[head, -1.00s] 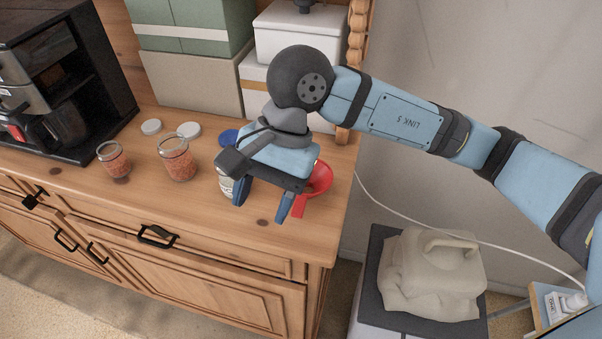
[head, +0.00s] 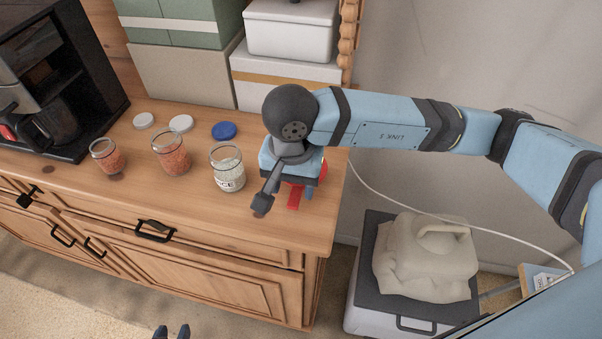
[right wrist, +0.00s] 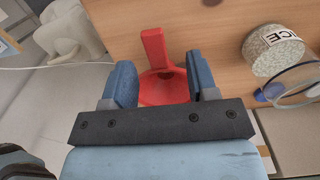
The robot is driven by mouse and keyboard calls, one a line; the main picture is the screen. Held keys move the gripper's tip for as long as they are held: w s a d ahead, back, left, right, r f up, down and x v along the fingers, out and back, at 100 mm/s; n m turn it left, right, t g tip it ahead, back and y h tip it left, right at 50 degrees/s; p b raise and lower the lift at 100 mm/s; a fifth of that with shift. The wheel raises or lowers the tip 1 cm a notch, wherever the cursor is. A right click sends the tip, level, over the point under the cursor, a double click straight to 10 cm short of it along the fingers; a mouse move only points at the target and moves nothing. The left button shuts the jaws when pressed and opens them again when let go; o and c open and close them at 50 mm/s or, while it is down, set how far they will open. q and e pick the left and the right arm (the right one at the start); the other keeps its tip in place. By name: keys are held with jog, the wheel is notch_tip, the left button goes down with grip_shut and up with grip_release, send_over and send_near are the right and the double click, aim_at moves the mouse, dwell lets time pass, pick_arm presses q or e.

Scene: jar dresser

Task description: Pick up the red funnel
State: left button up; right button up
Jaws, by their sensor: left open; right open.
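The red funnel (head: 294,198) sits at the right end of the wooden dresser top, mostly hidden under my right gripper in the head view. In the right wrist view the red funnel (right wrist: 164,88) shows its handle and part of its bowl between the fingers. My right gripper (right wrist: 162,82) is open, with one blue finger on each side of the funnel; I cannot tell if they touch it. In the head view the right gripper (head: 296,190) points down over the funnel. My left gripper (head: 171,332) shows only its blue fingertips, apart, at the bottom edge, away from the dresser top.
A jar of white grains (head: 228,168) stands just left of the funnel. Two jars with orange contents (head: 172,153) (head: 107,157) stand further left. Lids, including a blue lid (head: 224,131), lie behind them. Boxes (head: 285,75) and a coffee machine (head: 55,80) stand behind.

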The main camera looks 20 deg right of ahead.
aim_at(295, 195)
jog(key=f, duration=0.1)
jog(key=f+p, duration=0.1)
jog(key=f, duration=0.1)
jog(key=shift+d+f, duration=0.2)
jog(key=shift+f, duration=0.35)
grip_shut()
notch_tip(295, 195, up, 20)
jog(key=b, duration=0.3)
